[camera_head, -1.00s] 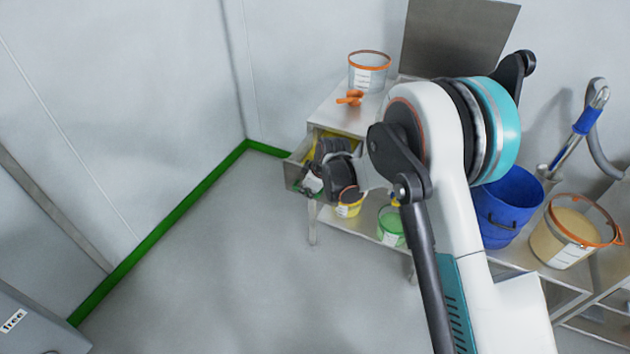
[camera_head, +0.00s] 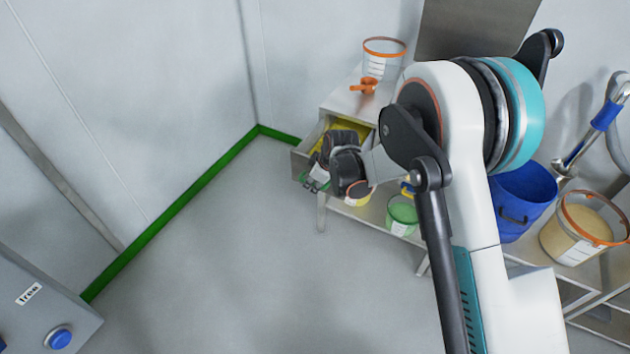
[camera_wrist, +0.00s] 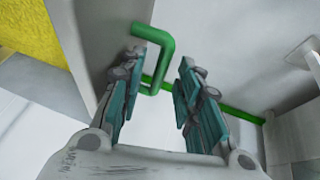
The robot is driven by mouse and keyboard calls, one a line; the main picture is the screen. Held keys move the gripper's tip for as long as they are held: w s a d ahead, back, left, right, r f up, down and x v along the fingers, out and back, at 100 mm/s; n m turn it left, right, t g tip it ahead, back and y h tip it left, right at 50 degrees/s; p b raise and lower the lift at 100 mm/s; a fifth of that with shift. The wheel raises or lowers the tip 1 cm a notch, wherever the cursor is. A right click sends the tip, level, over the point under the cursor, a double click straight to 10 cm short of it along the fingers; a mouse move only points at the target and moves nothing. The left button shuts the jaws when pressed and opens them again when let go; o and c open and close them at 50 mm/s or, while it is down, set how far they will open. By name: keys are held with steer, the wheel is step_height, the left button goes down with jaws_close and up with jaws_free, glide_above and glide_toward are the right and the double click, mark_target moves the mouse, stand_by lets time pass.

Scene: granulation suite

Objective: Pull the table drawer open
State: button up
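The table drawer (camera_head: 302,162) stands pulled out from the left end of the steel table (camera_head: 346,106) in the head view, with yellow material inside. In the wrist view its grey front (camera_wrist: 98,35) is at the upper left, with a green bent-bar handle (camera_wrist: 166,62) on it. My gripper (camera_wrist: 166,60) is open, its two teal-padded fingers on either side of the handle. I cannot tell whether either finger touches it. In the head view my gripper (camera_head: 316,178) is at the drawer front and my wrist hides part of the drawer.
A clear orange-rimmed bucket (camera_head: 384,60) and an orange item (camera_head: 363,86) are on the tabletop. A green tub (camera_head: 402,214) is on the lower shelf. A blue bucket (camera_head: 520,205) and a beige-filled bucket (camera_head: 580,232) stand right. Open floor (camera_head: 230,260) lies in front and left.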

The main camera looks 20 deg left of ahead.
steer(key=v, duration=1.2)
stand_by(0.3)
